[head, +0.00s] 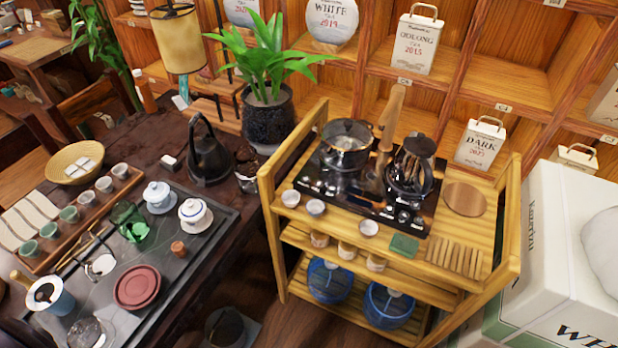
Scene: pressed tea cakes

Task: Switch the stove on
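The stove (368,203) is a black, glossy unit with two burners on the top shelf of a wooden cart (497,205). A lidded glass-like pot (346,146) sits on its left burner. A dark metal item (410,172) stands on the right burner, its exact form hard to tell. Small silvery knobs (404,217) line the stove's front edge. I cannot tell whether any knob is turned, and no flame or glow shows. Neither of my grippers is in view.
Small cups (290,198) stand before the stove, with a green block (404,245) and a slatted wooden rack (454,257) to their right. A potted plant (269,115) stands left of the cart. A tea table (190,270) fills the left. A white box (560,245) stands right.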

